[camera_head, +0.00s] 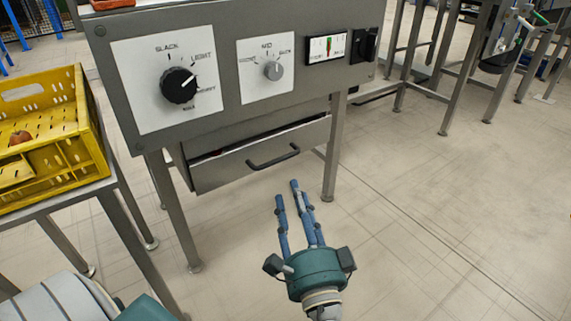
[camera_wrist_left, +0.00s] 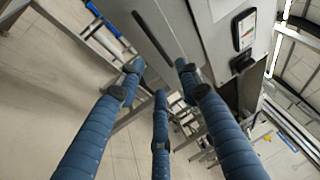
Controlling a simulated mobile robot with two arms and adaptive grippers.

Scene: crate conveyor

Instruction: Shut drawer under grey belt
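The drawer (camera_head: 225,174) sits below the grey control panel (camera_head: 220,120) in the head view. Its grey front has a dark bar handle (camera_head: 273,158), and a dark gap shows above the front, so it stands partly out. My left gripper (camera_head: 291,196), with a green body and blue fingers, is in front of and below the handle, apart from it in the head view. It is open and empty. The wrist view shows its three spread fingers (camera_wrist_left: 160,76) pointing toward the grey cabinet. My right gripper is not in view.
A yellow crate (camera_head: 45,150) stands on a metal-legged stand at the left. The panel carries a black knob (camera_head: 178,86), a grey knob (camera_head: 273,70) and a small display (camera_head: 327,48). Metal legs (camera_head: 333,150) flank the drawer.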

